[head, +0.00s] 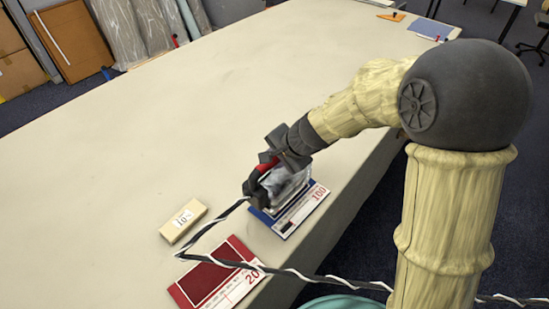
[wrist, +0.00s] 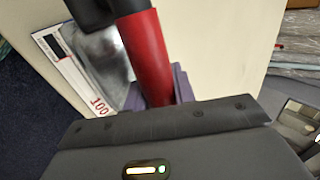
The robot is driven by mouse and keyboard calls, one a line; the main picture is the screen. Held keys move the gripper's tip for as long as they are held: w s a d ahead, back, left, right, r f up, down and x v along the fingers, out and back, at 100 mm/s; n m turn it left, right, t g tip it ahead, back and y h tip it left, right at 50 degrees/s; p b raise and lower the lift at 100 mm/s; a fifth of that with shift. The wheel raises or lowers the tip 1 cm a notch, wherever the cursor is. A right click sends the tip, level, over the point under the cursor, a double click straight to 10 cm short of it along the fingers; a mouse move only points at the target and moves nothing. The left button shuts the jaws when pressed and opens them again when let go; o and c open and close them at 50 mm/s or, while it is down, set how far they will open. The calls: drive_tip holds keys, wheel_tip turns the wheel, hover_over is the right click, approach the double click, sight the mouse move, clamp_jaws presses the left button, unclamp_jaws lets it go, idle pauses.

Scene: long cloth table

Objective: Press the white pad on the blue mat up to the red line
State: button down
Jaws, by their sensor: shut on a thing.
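The blue mat (head: 262,218) lies near the table's right edge, with a white strip marked 100 (head: 312,203) along its side. My gripper (head: 273,158) is above the mat, shut on a red handle (wrist: 146,55) with black ends. The black part of this tool (head: 256,190) sits at the pad's left side. The red line is hidden or too small to tell.
A red mat (head: 205,282) with a white strip marked 20 lies nearer. A pale block (head: 183,221) labelled 10 lies to the left. A black-and-white cord (head: 215,231) runs across the red mat. The table's far left is clear.

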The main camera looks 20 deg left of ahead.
drive_tip(key=shift+r+p, duration=0.75)
drive_tip(key=shift+r, duration=0.5)
drive_tip(key=shift+w, duration=0.1)
drive_tip(key=shift+r+p, duration=2.65)
drive_tip(key=shift+r, duration=0.3)
